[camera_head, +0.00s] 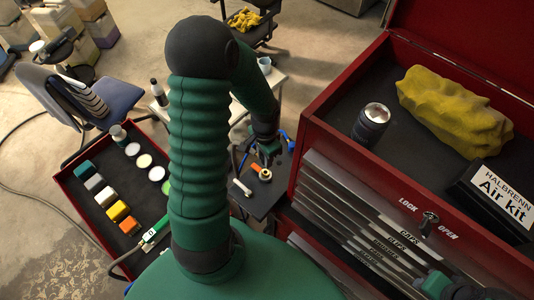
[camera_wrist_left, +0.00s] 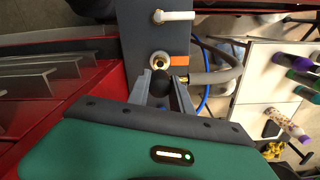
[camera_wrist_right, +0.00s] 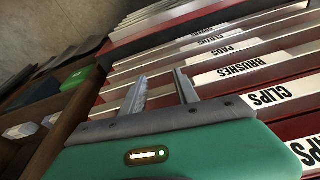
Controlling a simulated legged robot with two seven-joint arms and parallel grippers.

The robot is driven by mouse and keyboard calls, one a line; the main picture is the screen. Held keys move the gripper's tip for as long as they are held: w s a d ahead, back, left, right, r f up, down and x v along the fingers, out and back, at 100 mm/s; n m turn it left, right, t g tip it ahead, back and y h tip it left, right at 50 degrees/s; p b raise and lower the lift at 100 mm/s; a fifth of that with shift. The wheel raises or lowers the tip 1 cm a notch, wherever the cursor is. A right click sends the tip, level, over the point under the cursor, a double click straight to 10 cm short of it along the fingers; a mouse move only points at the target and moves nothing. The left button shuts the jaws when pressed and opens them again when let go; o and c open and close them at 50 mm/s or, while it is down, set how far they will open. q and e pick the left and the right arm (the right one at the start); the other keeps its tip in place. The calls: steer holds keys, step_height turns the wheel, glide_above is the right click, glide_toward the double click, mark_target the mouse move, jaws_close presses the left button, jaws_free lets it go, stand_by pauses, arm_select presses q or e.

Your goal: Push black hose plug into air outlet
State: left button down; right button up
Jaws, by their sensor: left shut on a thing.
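My left gripper (camera_head: 266,152) reaches down over a small dark shelf beside the red tool chest. In the left wrist view it (camera_wrist_left: 161,88) is shut on the black hose plug (camera_wrist_left: 160,82), a rounded black piece. A grey hose (camera_wrist_left: 215,76) with a brass fitting runs off to the right beside it. The air outlet (camera_wrist_left: 160,60), a brass ring, sits just beyond the plug. It also shows in the head view (camera_head: 266,175). I cannot tell whether plug and outlet touch. My right gripper (camera_wrist_right: 160,92) is open and empty in front of the labelled drawers.
An orange tag (camera_wrist_left: 180,61) and a white lever (camera_wrist_left: 175,16) are beside the outlet. The red tool chest (camera_head: 310,125) stands right, holding a yellow cloth (camera_head: 455,110), a can (camera_head: 371,125) and the Air Kit box (camera_head: 497,197). A red tray (camera_head: 75,190) with coloured blocks lies left.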

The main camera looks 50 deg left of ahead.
mark_target(265, 173)
arm_select(q)
steer(key=shift+w+f+b, duration=0.1)
steer(key=shift+f+b, duration=0.25)
steer(key=shift+f, duration=0.05)
step_height(265, 173, down, 3)
steer(key=b, duration=0.3)
steer(key=shift+a+f, duration=0.1)
steer(key=shift+f+b, duration=0.95)
steer(key=shift+b, duration=0.1)
steer(key=shift+r+p, duration=0.1)
steer(key=shift+p, duration=0.5)
stand_by(0.5)
steer(key=shift+f+b, duration=0.4)
steer(key=shift+f, duration=0.2)
steer(key=c, duration=1.1)
jaws_free()
steer(key=shift+o, duration=0.2)
